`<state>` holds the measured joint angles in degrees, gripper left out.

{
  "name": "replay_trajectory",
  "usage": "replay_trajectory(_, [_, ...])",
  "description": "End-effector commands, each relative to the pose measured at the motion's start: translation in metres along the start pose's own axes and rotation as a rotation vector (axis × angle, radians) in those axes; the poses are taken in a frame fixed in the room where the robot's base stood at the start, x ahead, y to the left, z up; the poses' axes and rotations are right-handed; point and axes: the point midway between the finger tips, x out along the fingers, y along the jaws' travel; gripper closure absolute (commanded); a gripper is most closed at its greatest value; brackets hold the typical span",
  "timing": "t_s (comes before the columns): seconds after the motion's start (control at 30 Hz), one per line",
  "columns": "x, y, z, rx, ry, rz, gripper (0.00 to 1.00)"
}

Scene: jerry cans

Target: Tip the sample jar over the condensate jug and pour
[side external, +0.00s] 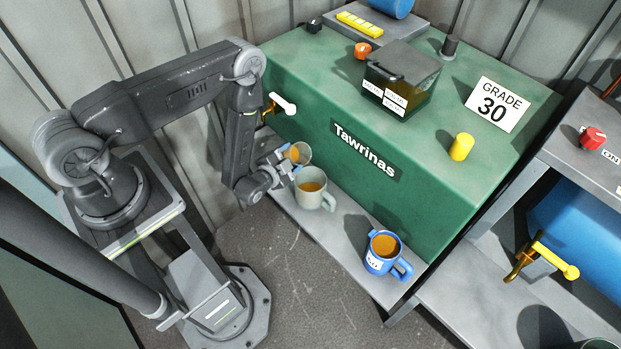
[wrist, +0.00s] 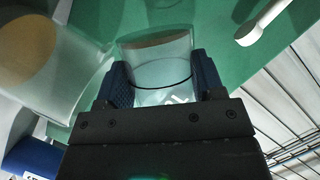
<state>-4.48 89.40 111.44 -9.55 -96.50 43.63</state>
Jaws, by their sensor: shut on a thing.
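The sample jar (side external: 303,152) is a clear glass with amber-brown liquid in it. My gripper (side external: 284,170) is shut on it, against the front of the green cabinet. In the wrist view the jar (wrist: 160,73) sits between both dark blue finger pads (wrist: 160,82), with brown liquid toward its far end. Whether it is tilted is hard to tell. A pale grey-green jug (side external: 314,194) with amber liquid stands upright on the shelf, close beside the jar; it also shows in the wrist view (wrist: 62,82). No label shows on it, so I take it as the condensate jug by position only.
A blue labelled mug (side external: 376,264) with amber liquid stands further right on the narrow shelf (side external: 342,232). The green cabinet (side external: 320,110) walls the back. A tap with a white lever (side external: 284,104) sticks out above the jar. Shelf room lies between jug and mug.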

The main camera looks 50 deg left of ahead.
Motion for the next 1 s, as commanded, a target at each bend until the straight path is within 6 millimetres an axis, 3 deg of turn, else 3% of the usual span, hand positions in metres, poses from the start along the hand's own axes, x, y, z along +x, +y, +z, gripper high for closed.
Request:
replay_trajectory(0.07, [-0.001,-0.007,-0.007,-0.153,0.001,0.053,0.65])
replay_trajectory(0.3, [-0.006,-0.004,-0.02,-0.566,0.002,0.21,0.65])
replay_trajectory(0.57, [-0.006,-0.004,-0.021,-0.558,0.003,0.206,0.65])
replay_trajectory(1.0, [-0.013,-0.025,-0.04,-0.556,0.003,0.205,0.65])
